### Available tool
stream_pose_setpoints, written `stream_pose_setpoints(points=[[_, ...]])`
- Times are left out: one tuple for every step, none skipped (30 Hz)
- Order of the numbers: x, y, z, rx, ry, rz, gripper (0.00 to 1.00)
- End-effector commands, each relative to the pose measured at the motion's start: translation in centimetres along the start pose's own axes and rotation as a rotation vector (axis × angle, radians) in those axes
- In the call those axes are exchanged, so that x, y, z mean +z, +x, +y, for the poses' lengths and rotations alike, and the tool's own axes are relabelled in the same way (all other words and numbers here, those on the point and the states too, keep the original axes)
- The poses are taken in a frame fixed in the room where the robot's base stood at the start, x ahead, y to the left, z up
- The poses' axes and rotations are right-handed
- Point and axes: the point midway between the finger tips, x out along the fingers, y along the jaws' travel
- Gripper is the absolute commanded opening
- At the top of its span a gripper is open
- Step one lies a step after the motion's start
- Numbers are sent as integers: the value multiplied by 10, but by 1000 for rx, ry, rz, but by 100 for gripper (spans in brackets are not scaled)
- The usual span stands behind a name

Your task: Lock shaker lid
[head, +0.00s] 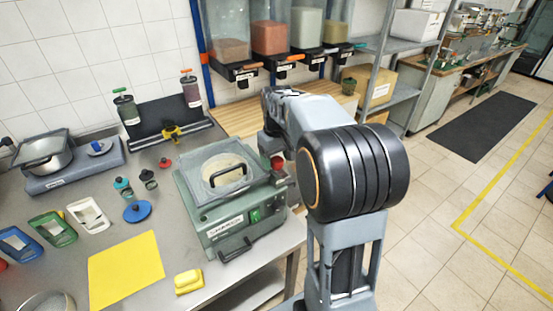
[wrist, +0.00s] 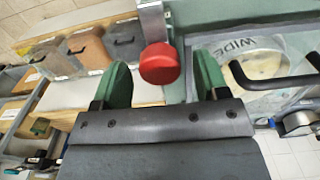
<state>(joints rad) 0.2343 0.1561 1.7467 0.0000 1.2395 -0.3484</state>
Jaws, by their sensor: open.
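The shaker (head: 228,215) is a green-grey box on the steel table, with a clear lid (head: 225,172) lying flat over a pale round pan. The lid has a black handle, which also shows at right in the wrist view (wrist: 270,82). A red knob (head: 278,163) sits at the shaker's right rear side, partly hidden by my arm. In the wrist view the red knob (wrist: 160,64) stands by a grey metal post, in the space between my fingertips. My gripper (wrist: 162,82) is open, its two green fingers apart on either side of the knob. I cannot tell whether they touch it.
A yellow sheet (head: 126,271) and a yellow sponge (head: 188,281) lie in front of the shaker. Small jars and a blue lid (head: 137,211) stand to its left. Hopper dispensers (head: 270,37) hang behind.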

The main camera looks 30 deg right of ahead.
Motion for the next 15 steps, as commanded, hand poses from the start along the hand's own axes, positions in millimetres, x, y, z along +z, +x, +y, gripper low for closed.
stream_pose_setpoints(points=[[0,3,0,0,0,-1,67],[0,4,0,0,0,-1,67],[0,5,0,0,0,0,67],[0,5,0,0,0,1,67],[0,6,0,0,0,1,67],[0,6,0,0,0,1,67],[0,6,0,0,0,1,67],[0,6,0,0,0,1,67],[0,6,0,0,0,1,67],[0,6,0,0,0,1,67],[0,6,0,0,0,1,67],[0,6,0,0,0,1,67],[0,6,0,0,0,1,66],[0,6,0,0,0,1,63],[0,6,0,0,0,1,59]])
